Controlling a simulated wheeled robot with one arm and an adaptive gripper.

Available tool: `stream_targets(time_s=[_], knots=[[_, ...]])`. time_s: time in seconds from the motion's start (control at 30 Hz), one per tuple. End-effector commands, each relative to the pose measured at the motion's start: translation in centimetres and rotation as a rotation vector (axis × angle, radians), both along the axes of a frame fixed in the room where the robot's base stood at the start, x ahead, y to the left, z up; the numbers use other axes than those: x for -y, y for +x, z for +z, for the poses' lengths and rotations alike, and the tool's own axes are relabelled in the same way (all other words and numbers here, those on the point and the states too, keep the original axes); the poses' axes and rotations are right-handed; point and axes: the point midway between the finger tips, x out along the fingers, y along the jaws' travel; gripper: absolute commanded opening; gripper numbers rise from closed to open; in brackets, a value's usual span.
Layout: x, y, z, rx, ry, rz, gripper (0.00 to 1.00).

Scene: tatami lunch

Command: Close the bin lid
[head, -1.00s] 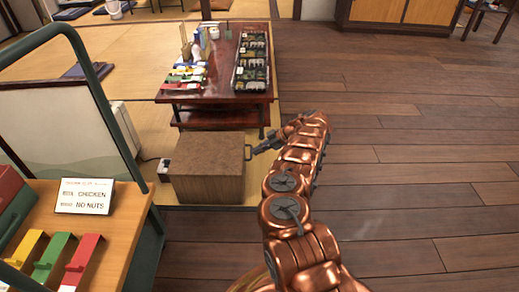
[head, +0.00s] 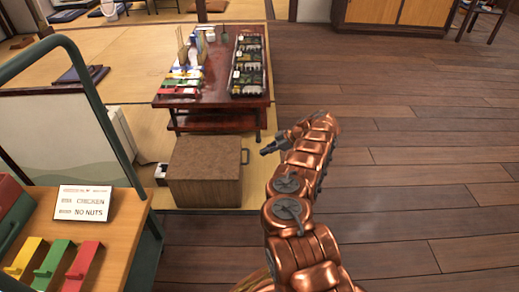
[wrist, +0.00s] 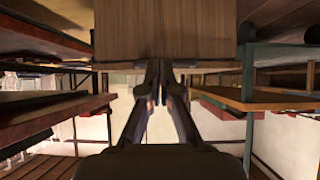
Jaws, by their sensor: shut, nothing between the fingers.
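The bin is a brown wood-grain box (head: 205,186) on the tatami. Its speckled brown lid (head: 207,154) lies flat across the top, with no gap that I can make out. In the wrist view the shut fingertips (wrist: 166,66) point at a wood-grain panel (wrist: 165,28), which seems to be the bin's side. The handle cannot be made out there.
A low dark red table (head: 215,104) with lunch trays (head: 248,65) stands behind the bin. A wooden counter (head: 120,225) with a sign (head: 83,202) and coloured holders is at the left. The plank floor (head: 420,150) to the right is clear.

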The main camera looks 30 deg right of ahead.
Motion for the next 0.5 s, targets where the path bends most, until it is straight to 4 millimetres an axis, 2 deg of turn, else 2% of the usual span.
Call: stream_targets(time_s=[0.2, 0.5], knots=[[1.9, -1.2, -1.1, -0.002, 0.000, 0.001, 0.00], [3.6, -2.1, -2.3, 0.000, 0.001, 0.002, 0.00]])
